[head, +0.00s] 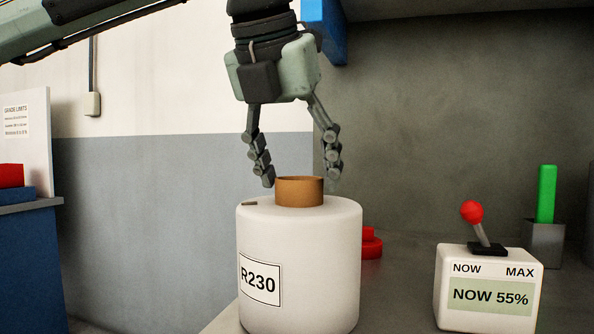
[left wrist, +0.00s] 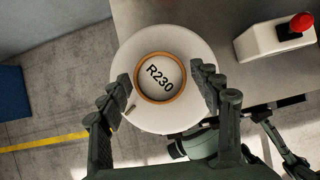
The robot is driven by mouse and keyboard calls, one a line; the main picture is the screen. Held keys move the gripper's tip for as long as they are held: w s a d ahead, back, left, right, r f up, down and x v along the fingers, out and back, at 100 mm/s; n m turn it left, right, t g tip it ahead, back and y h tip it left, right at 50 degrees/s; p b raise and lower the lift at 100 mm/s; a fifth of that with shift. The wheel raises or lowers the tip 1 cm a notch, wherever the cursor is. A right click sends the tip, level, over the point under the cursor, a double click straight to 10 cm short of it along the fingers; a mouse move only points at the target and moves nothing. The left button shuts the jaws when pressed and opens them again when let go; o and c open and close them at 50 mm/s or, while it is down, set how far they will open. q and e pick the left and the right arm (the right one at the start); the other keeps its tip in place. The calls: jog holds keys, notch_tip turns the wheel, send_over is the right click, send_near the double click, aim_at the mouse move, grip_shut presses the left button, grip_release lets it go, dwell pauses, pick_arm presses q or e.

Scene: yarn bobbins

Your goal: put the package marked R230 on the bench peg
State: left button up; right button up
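The package marked R230 (head: 315,270) is a white, upright bobbin with a brown core tube (head: 299,192) standing out of its top. Its R230 label faces the head camera at lower left. In the left wrist view, R230 also reads inside the core ring (left wrist: 161,78). My left gripper (head: 300,182) is open above the package, pointing down. Its fingers (left wrist: 162,88) are on either side of the core, with small gaps. The bench peg does not show in either view. What is under the package is hidden.
The grey bench (head: 400,270) holds a white box (head: 488,290) with a red-knobbed lever and "NOW 55%" on its display. A red object (head: 371,243) is behind the package. A green bar (head: 546,195) stands in a grey holder at the right. The bench edge is close to the package.

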pick_arm(q)
jog(key=shift+o, duration=0.7)
jog(key=shift+f, duration=0.25)
jog(key=v, duration=1.2)
jog(key=shift+r, duration=0.25)
jog(key=shift+f, duration=0.1)
